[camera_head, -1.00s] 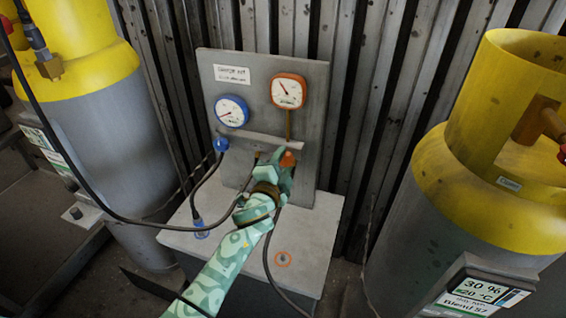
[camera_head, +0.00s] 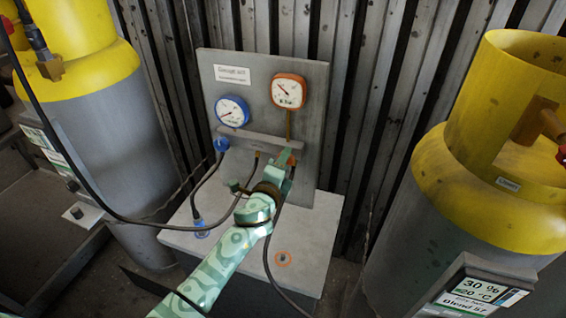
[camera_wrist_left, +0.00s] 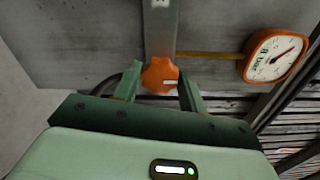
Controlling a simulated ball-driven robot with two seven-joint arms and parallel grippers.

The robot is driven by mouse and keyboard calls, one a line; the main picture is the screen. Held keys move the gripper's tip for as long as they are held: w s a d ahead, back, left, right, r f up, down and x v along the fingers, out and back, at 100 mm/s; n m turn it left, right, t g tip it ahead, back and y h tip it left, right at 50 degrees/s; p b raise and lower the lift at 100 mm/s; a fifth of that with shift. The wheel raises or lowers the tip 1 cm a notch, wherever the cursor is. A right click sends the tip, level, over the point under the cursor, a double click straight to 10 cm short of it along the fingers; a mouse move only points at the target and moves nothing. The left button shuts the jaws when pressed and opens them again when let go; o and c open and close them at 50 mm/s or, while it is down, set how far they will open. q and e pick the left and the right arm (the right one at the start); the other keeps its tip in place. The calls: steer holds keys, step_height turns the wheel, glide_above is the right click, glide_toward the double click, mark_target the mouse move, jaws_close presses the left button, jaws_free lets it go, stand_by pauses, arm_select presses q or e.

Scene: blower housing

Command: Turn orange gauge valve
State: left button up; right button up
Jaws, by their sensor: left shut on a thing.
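In the head view the left gripper (camera_head: 286,164) reaches the panel's lower right and mostly hides the knob (camera_head: 292,160). The orange-rimmed gauge (camera_head: 288,92) sits above the valve on the upright panel. It also shows at the right of the wrist view (camera_wrist_left: 275,56), tilted. My right gripper is not in view.
A blue-rimmed gauge (camera_head: 232,111) and blue knob (camera_head: 220,144) are left on the same grey panel (camera_head: 315,130). Dark hoses (camera_head: 207,177) run near my arm. Large yellow-and-grey cylinders (camera_head: 108,125) (camera_head: 450,190) stand on both sides.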

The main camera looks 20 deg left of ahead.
arm_select(q)
steer(key=shift+f, duration=0.15)
steer(key=o, duration=1)
steer(key=shift+c, duration=0.2)
steer(key=s, duration=1.6)
steer(key=shift+s+a+p, duration=0.2)
steer(key=shift+a+p, duration=0.1)
steer(key=shift+p, duration=0.05)
